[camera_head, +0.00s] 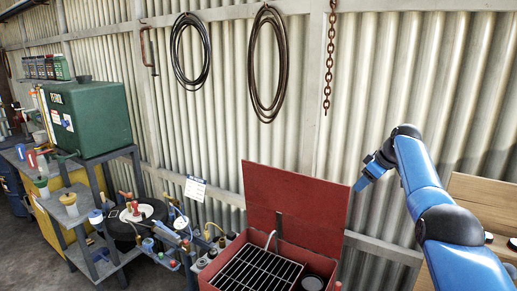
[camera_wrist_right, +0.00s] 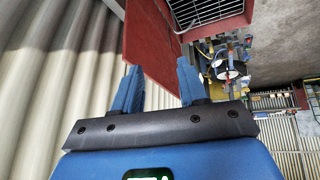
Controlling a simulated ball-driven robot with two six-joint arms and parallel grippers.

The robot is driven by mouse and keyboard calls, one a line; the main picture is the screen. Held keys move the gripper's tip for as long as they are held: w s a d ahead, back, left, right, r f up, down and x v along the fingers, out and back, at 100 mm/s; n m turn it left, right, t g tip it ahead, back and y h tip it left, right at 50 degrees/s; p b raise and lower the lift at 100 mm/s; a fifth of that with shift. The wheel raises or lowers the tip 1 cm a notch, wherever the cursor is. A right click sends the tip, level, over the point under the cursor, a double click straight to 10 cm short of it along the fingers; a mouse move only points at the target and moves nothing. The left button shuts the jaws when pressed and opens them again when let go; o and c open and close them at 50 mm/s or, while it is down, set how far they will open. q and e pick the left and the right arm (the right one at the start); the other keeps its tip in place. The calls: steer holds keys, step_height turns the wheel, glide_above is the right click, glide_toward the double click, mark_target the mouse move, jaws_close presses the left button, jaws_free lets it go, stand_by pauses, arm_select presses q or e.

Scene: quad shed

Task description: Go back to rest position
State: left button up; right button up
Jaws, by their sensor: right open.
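My right arm comes in from the right in the head view, blue with black joints. Its gripper (camera_head: 366,178) is raised in front of the corrugated wall, to the right of the open red lid. In the right wrist view the two blue fingers of the right gripper (camera_wrist_right: 158,80) stand apart with nothing between them. My left gripper is not in view.
A red box (camera_head: 225,270) with a raised lid (camera_head: 295,207) and a black grille (camera_head: 255,272) stands at the bottom centre. A green tank (camera_head: 90,118) stands on a metal stand at left. Hoses (camera_head: 267,65) and a chain (camera_head: 329,60) hang on the wall.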

steer(key=w+d+r+m+t+h, duration=0.2)
steer(key=w+d+r+m+t, duration=0.1)
steer(key=w+r+t, duration=0.2)
step_height(320, 180, down, 5)
steer(key=w+m+t+h+b, duration=0.2)
steer(key=t, duration=0.2)
steer(key=s+a+f+m+t+h+b, duration=0.1)
steer(key=s+a+f+m+t, duration=0.15)
steer(key=s+f, duration=0.5)
steer(key=s+a+f+m+t+h+b, duration=0.1)
steer(key=s+a+f+m+t+b, duration=0.15)
steer(key=s+f, duration=0.45)
arm_select(q)
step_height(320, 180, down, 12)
steer(key=b, duration=0.7)
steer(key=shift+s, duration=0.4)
arm_select(e)
steer(key=s+a+f+y, duration=0.1)
steer(key=s+a+f, duration=0.2)
steer(key=s+f, duration=0.5)
steer(key=s+a+f+n+g+y, duration=0.1)
steer(key=s+a+f, duration=0.2)
steer(key=s, duration=2)
steer(key=s+a+f+y, duration=0.1)
steer(key=s+a+f, duration=0.3)
steer(key=s+f, duration=0.8)
steer(key=s, duration=0.4)
steer(key=shift+s+f+n+g, duration=0.3)
steer(key=shift+s+f+n, duration=0.05)
steer(key=shift+n, duration=0.05)
